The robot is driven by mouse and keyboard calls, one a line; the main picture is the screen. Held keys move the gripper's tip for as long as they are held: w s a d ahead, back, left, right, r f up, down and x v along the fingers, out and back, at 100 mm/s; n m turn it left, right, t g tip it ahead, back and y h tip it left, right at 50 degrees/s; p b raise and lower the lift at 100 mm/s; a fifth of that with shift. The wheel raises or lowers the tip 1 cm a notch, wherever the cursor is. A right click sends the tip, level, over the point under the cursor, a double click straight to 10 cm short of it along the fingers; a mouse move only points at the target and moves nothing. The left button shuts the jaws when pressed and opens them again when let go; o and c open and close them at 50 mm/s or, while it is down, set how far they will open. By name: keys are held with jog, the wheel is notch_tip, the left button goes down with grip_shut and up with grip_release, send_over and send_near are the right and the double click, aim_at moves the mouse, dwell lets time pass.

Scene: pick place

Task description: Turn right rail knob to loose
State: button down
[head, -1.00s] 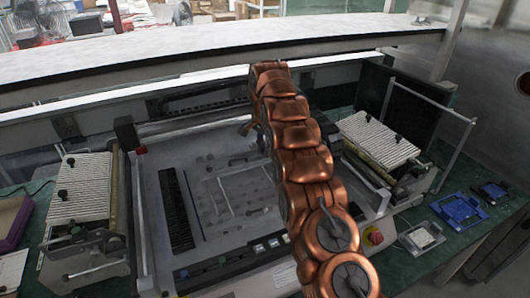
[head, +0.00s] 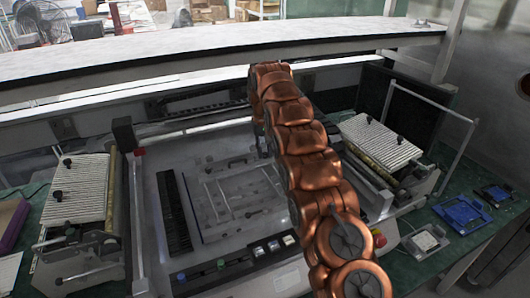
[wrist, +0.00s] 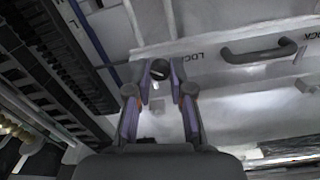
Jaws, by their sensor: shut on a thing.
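A small round dark knob (wrist: 160,69) with a pale slot line across its top shows in the wrist view. My gripper (wrist: 161,78) is shut on this knob, with one fingertip at each side of it. The knob sits beside a pale panel (wrist: 215,85) printed with LOCK in two places. In the head view, my copper arm reaches over the machine (head: 205,255). My gripper and the held knob are hidden behind the arm there.
A dark curved handle (wrist: 258,52) lies right of the knob. A black ribbed strip (wrist: 55,70) runs along the left. In the head view, ribbed trays (head: 80,188) (head: 378,140) flank the machine. A white shelf (head: 220,52) spans behind it.

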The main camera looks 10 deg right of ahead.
jog(key=n, duration=0.3)
jog(key=shift+f+n+b, duration=0.1)
jog(key=shift+n+b, duration=0.2)
jog(key=shift+n, duration=0.1)
jog(key=shift+n+b, duration=0.3)
jog(key=shift+n, duration=1.6)
jog(key=c, duration=1)
grip_release()
